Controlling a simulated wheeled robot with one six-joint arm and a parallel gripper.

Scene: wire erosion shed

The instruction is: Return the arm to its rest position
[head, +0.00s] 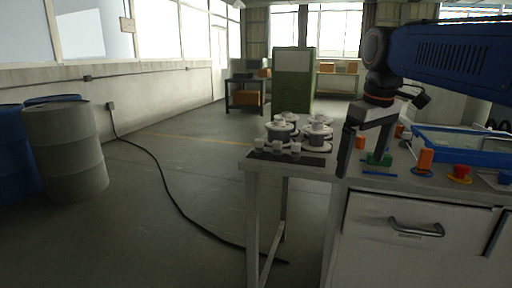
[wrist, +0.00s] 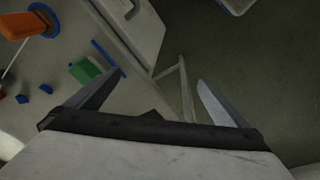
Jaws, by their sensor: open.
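My gripper (head: 361,166) hangs from my blue arm at the right of the head view, fingers pointing down and spread apart. It is at the left end of the grey cabinet top (head: 400,184), near the small side table. In the wrist view the two fingers of my gripper (wrist: 160,82) stand wide apart with nothing held between them. Below them show the cabinet's edge and the dark floor. A green block (head: 379,159) shows close behind the right finger in the head view; the green block (wrist: 86,70) is left of the fingers in the wrist view.
A small table (head: 252,164) with several white and grey parts stands left of the gripper. On the cabinet are orange blocks (head: 425,159), a red knob (head: 461,171) and a blue tray (head: 470,157). Barrels (head: 66,148) stand far left. A black cable crosses otherwise open floor.

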